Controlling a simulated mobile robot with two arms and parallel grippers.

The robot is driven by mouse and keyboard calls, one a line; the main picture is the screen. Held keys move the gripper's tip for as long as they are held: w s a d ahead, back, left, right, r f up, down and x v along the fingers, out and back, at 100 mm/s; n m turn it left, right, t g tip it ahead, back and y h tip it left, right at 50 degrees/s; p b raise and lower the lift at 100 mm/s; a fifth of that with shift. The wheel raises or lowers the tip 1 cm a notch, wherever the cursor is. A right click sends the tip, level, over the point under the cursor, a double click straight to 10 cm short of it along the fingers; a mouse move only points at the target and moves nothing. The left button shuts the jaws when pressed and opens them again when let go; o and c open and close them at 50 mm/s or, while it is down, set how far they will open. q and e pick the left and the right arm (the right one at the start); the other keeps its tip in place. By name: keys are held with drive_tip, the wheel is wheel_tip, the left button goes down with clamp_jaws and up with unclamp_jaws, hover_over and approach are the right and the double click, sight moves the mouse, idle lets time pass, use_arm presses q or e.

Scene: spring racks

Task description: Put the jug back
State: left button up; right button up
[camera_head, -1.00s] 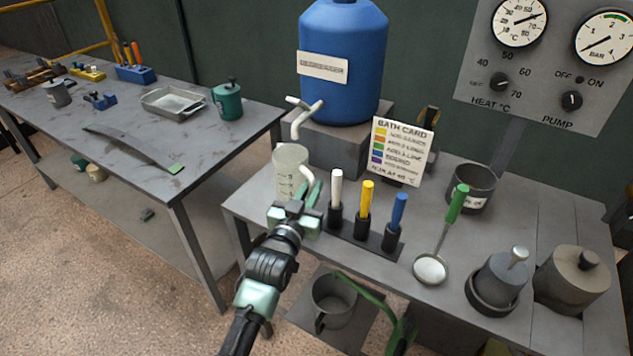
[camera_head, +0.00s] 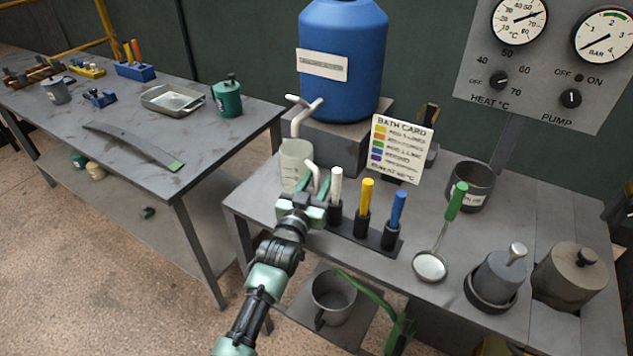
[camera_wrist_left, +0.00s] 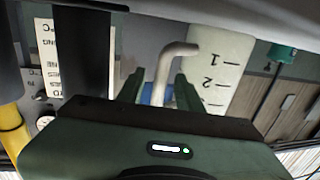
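The jug (camera_head: 296,168) is pale and translucent, with a white handle. It appears upright on the bench, beneath the white tap (camera_head: 302,115) of the blue drum. My left gripper (camera_head: 317,182) is at its handle on the near side. In the left wrist view the jug (camera_wrist_left: 222,72) shows its scale marks, and the bent handle (camera_wrist_left: 163,78) lies between the two green fingers (camera_wrist_left: 158,92). Gaps show on both sides of the handle, so the gripper looks open around it. The handle's lower end is hidden.
Close right of the gripper stands a rack (camera_head: 362,236) with white, yellow and blue handles. A bath card (camera_head: 402,150), ladle (camera_head: 431,266) and grey pot (camera_head: 471,188) are farther right. The blue drum (camera_head: 343,65) rises behind. Another table (camera_head: 130,125) stands left, across a floor gap.

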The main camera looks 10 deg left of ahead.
use_arm(q)
drive_tip(key=shift+r, duration=0.2)
drive_tip(key=shift+s+f, duration=0.1)
drive_tip(key=shift+s, duration=0.2)
drive_tip(key=s, duration=0.3)
drive_tip(key=s+a, duration=0.1)
drive_tip(key=s, duration=0.7)
drive_tip(key=shift+s+a+b, duration=0.2)
drive_tip(key=shift+a+b, duration=0.2)
